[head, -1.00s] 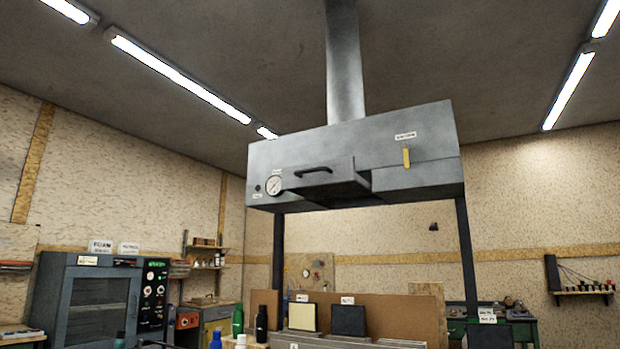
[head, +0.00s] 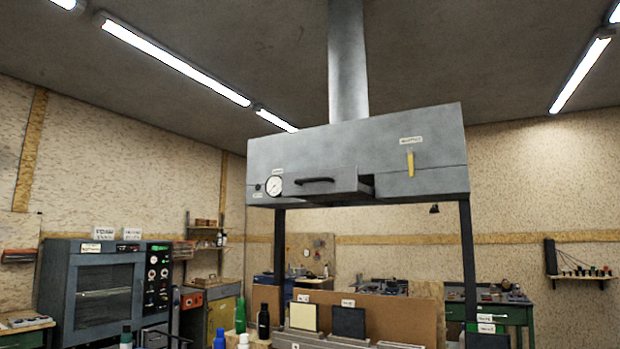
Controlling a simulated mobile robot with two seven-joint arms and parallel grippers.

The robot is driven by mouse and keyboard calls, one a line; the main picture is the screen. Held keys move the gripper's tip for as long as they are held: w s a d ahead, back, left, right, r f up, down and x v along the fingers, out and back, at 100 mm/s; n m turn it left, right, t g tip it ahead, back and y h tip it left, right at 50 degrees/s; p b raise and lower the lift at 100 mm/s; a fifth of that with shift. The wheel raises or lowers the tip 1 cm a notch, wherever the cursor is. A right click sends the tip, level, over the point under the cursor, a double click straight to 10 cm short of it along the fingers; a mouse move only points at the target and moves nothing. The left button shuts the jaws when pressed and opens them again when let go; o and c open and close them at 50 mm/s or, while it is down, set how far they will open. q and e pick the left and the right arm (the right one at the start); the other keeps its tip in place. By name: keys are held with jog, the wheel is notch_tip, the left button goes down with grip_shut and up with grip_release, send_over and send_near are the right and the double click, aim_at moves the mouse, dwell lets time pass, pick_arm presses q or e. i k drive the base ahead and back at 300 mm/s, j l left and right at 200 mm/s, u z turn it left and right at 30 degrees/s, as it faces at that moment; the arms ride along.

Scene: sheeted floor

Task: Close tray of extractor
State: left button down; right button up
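The extractor (head: 420,150) is a grey metal hood with a round duct rising to the ceiling, held on dark posts. Its tray (head: 325,186) is a grey drawer with a black handle at the lower middle of the hood's front. The tray sticks out a little from the front face, with a dark gap at its right side. A round gauge is left of the tray and a yellow lever (head: 410,164) is to its right. Neither of my grippers shows in the head view.
Below the hood stands a bench with bottles (head: 263,321), a brown board (head: 385,312) and upright panels (head: 348,321). A dark oven-like cabinet (head: 62,290) is at the left. A green workbench (head: 520,312) is at the right. The space before the tray looks clear.

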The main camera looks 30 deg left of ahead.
aim_at(336, 183)
jog(key=i+j+u, duration=0.15)
jog(key=i, duration=0.85)
